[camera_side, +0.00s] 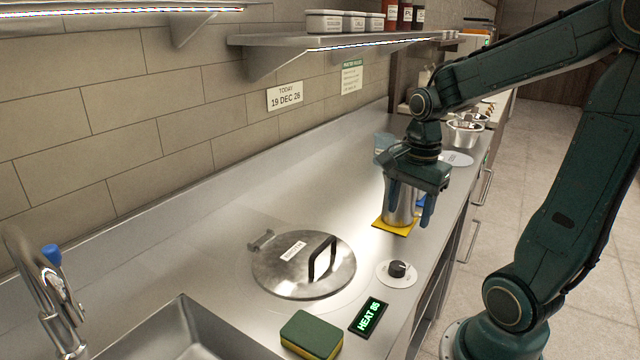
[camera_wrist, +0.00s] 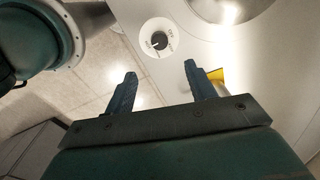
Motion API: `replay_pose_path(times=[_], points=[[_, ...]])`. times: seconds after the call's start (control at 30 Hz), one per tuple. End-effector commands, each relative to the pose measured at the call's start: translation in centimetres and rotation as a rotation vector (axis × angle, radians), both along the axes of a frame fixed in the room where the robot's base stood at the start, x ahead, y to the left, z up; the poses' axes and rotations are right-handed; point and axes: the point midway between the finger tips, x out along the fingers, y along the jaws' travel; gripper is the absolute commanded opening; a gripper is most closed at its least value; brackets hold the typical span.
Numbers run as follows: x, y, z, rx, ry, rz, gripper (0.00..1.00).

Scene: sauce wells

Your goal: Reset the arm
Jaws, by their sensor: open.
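My gripper (camera_side: 409,205) is above the counter in the side view, with its two blue fingers apart. A metal cup (camera_side: 398,212) on a yellow mat (camera_side: 392,228) shows behind and between the fingers; I cannot tell from this view whether they touch it. In the wrist view my gripper (camera_wrist: 158,82) has its fingers spread with nothing between them but floor and counter edge. A corner of yellow (camera_wrist: 216,75) shows beside the right finger there.
A lidded well (camera_side: 290,268) and a control knob (camera_side: 397,269) are nearer the camera. A sponge (camera_side: 312,335), a heat display (camera_side: 369,317) and a sink (camera_side: 185,335) are at the front. Metal bowls (camera_side: 466,132) stand farther back. A shelf (camera_side: 330,42) runs along the wall.

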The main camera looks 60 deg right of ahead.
Motion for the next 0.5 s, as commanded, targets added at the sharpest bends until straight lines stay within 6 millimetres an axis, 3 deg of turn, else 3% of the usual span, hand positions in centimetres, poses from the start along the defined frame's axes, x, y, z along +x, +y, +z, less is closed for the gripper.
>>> replay_pose_path(times=[0.27,0.5], points=[[0.1,2.0,1.3,-0.045,-0.049,0.234,0.55],[-0.3,5.4,3.3,-0.140,-0.132,0.672,0.55]])
